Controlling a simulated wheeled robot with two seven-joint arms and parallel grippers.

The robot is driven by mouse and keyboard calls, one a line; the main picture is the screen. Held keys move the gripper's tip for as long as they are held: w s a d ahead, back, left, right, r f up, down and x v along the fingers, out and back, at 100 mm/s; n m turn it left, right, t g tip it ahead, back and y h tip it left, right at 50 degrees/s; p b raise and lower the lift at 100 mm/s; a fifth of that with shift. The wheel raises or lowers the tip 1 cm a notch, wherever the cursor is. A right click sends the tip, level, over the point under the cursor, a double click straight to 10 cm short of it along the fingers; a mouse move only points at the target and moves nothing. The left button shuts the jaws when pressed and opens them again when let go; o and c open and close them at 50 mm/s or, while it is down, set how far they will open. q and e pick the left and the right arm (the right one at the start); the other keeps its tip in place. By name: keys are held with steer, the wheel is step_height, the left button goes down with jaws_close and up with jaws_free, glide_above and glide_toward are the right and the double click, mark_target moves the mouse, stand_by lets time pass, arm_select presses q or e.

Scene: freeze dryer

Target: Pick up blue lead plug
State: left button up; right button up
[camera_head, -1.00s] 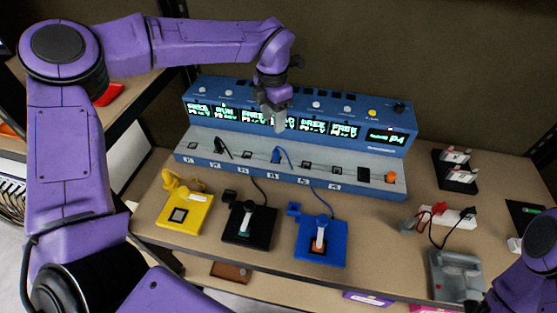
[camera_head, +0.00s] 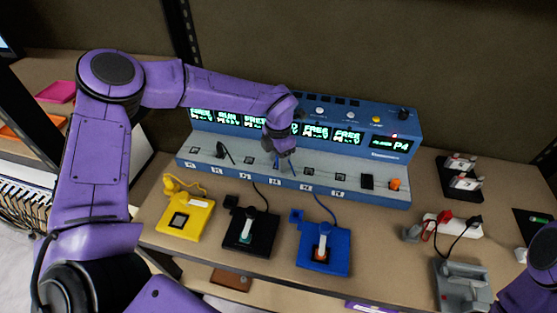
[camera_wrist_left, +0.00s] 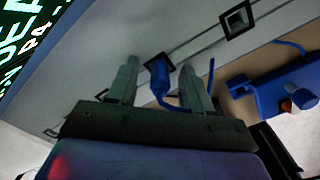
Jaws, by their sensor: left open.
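The blue lead plug (camera_wrist_left: 160,72) stands on the sloped grey socket strip of the blue console; in the wrist view its cable curls from its lower end. My left gripper (camera_head: 281,164) is open at the strip. In the wrist view its two fingers lie on either side of the plug, with a gap to each. In the head view the gripper mostly hides the plug. A blue pad (camera_head: 323,252) with an orange-tipped block lies on the table in front, its blue cable running up toward the strip. My right gripper is out of view; only part of that arm shows at bottom right.
A black plug (camera_head: 224,152) stands in the strip to the left; several sockets there are empty. Yellow (camera_head: 185,219) and black (camera_head: 250,235) pads lie in front. A white power strip (camera_head: 452,224) and a grey fixture (camera_head: 462,285) are at right. Displays rise close behind the gripper.

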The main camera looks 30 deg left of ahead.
arm_select(q)
jaws_close()
steer(key=shift+r, duration=0.25)
step_height(320, 180, up, 2)
steer(key=shift+w+r, duration=0.1)
steer(key=shift+r, duration=0.05)
steer(key=s+d+r+b, duration=0.4)
steer(key=s+d+r, duration=0.3)
steer(key=s+r, duration=0.3)
steer(key=shift+s+r, duration=0.15)
steer(key=shift+s, duration=1.1)
